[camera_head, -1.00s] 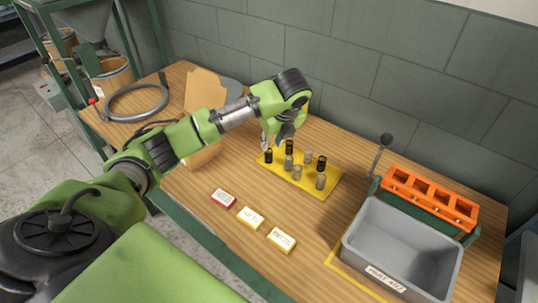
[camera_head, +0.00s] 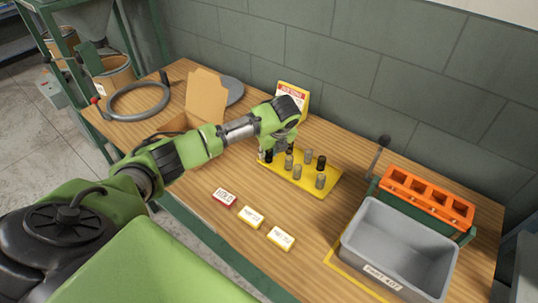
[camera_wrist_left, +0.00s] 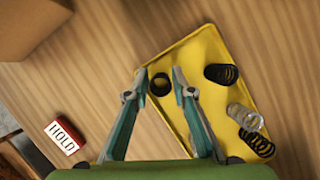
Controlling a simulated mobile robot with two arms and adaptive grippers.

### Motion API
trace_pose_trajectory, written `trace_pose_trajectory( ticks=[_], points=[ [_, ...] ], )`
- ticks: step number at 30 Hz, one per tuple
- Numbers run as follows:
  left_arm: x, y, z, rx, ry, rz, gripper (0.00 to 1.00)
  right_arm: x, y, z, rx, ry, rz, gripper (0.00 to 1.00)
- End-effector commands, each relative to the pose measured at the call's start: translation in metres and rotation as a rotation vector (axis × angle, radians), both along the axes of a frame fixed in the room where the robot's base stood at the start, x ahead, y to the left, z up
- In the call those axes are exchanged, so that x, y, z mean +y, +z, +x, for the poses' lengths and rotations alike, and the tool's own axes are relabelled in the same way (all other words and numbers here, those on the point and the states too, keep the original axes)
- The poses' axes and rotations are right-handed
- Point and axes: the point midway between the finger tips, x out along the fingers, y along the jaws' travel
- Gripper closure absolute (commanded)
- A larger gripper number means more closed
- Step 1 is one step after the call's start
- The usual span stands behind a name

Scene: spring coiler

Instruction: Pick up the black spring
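The yellow tray (camera_head: 328,193) holds several upright springs, some black and some silver-grey. My left gripper (camera_head: 279,150) is low over the tray's back left corner, close to a black spring (camera_head: 268,156). In the left wrist view, my left gripper (camera_wrist_left: 158,76) is open, with a finger on each side of a black spring (camera_wrist_left: 160,85) seen end-on. The spring looks nearer the left finger; I cannot tell whether they touch. Another black spring (camera_wrist_left: 222,73) stands to the right, with a silver spring (camera_wrist_left: 245,117) below it. My right gripper is not in view.
A red-edged HOLD label (camera_head: 224,196) and two yellow-edged labels lie in front of the tray. A grey bin (camera_head: 372,228) and an orange rack (camera_head: 428,199) stand at the right. A cardboard box (camera_head: 205,98) and a sign (camera_head: 293,95) stand behind my left arm.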

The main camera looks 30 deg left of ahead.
Motion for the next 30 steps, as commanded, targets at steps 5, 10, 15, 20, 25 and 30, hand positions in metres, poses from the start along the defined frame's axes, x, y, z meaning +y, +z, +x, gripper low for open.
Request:
trace_pose_trajectory(
  ticks=[5,10,15,20,25,30],
  points=[
    [0.0,0.001,0.0,0.0,0.0,0.0,1.0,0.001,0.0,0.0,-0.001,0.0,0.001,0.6],
    [0.0,0.001,0.0,-0.001,0.001,-0.001,1.0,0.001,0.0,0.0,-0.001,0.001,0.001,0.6],
    [0.0,0.005,0.001,-0.002,0.0,0.0,1.0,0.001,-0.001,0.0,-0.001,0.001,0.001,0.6],
    [0.0,0.02,0.002,-0.005,0.0,-0.001,1.0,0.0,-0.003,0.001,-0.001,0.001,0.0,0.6],
    [-0.015,0.048,-0.004,-0.007,-0.005,-0.002,1.0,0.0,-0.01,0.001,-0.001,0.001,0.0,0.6],
    [-0.047,0.088,-0.016,-0.009,-0.006,-0.002,1.0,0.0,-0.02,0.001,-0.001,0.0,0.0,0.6]
  ],
)
